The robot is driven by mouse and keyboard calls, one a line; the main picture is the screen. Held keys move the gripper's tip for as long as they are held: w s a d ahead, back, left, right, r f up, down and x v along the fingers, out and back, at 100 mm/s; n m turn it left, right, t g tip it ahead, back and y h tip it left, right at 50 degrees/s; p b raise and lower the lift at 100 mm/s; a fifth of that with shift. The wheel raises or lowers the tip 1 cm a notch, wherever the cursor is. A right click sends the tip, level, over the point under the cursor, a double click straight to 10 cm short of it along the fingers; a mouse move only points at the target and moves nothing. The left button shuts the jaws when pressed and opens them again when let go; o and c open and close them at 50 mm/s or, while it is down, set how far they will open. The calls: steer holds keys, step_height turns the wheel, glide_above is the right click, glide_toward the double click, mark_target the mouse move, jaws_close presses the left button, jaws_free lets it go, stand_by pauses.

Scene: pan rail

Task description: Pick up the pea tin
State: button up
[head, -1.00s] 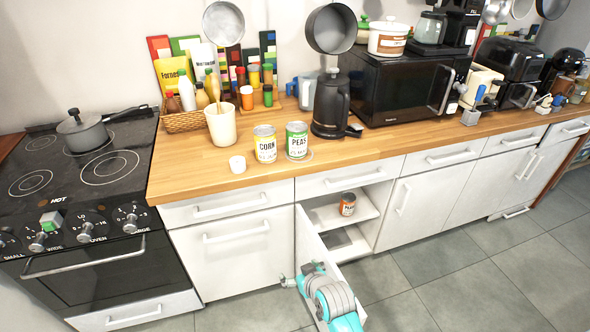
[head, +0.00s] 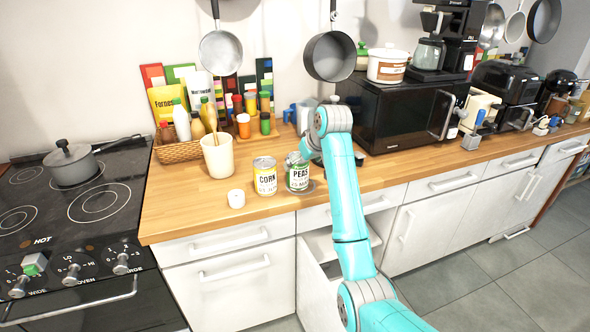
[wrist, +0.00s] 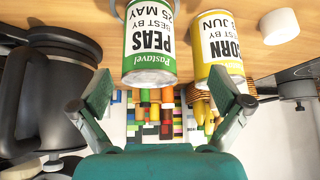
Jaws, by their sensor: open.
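The pea tin (head: 298,178), green and white with a PEAS label, stands upright on the wooden counter. My arm's end reaches over the counter just behind and right of it and hides its upper right edge. In the wrist view, the pea tin (wrist: 150,48) appears upside down, ahead of my open gripper (wrist: 160,103) and left of centre between the fingers. No contact is visible. The yellow corn tin (head: 265,176) stands close to its left. In the wrist view the corn tin (wrist: 218,45) is beside the right finger, which overlaps it.
A black kettle (wrist: 45,85) is close to the left finger in the wrist view. A small white cup (head: 236,199) and a cream utensil pot (head: 217,155) stand left of the tins. A microwave (head: 405,112) is to the right. Pans (head: 330,57) hang above.

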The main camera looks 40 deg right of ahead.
step_height(320, 180, up, 4)
steer(key=d+r, duration=0.1)
steer(key=d, duration=0.1)
steer(key=x, duration=1.1)
steer(key=shift+w+a+f, duration=0.15)
steer(key=shift+w+a, duration=0.05)
steer(key=c, duration=1.6)
